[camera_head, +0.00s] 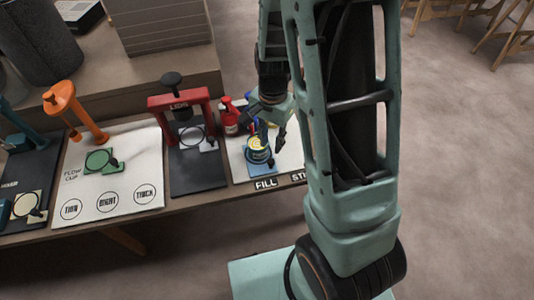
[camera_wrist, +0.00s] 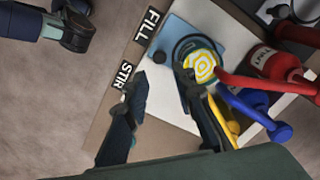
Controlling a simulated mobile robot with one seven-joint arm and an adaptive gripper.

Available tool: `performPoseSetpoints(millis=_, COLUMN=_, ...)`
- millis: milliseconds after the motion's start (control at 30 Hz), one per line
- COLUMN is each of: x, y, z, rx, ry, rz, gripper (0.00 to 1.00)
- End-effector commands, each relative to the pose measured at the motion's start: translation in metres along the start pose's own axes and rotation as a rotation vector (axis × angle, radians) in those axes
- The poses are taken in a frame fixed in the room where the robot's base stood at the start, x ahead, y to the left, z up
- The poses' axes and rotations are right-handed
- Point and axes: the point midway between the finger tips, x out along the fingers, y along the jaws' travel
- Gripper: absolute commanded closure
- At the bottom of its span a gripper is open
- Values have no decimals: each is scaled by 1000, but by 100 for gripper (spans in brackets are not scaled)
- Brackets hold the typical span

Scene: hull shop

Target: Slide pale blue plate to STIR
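The pale blue plate (camera_head: 262,171) lies on the white board by the FILL label (camera_head: 265,184); it also shows in the wrist view (camera_wrist: 203,32). A yellow-and-white-topped can (camera_head: 259,149) sits in a dark ring on it, also in the wrist view (camera_wrist: 201,66). A dark knob (camera_wrist: 187,61) stands beside the can. The STIR label (camera_wrist: 124,74) is partly hidden by my arm in the head view. My gripper (camera_head: 274,144) is open above the board. In the wrist view its fingers (camera_wrist: 164,84) are apart, one close to the knob; contact cannot be told.
A red LIDS frame (camera_head: 180,99) stands to the left. The white board is bare around STIR (camera_wrist: 160,95).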

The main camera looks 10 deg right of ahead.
Motion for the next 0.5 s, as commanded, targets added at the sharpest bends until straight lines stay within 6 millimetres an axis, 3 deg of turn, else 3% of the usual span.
performPoseSetpoints(millis=300, x=63, y=2, z=0, rx=2, ry=-3, rz=4, gripper=76)
performPoseSetpoints(millis=500, x=85, y=1, z=0, rx=3, ry=-1, rz=1, gripper=76)
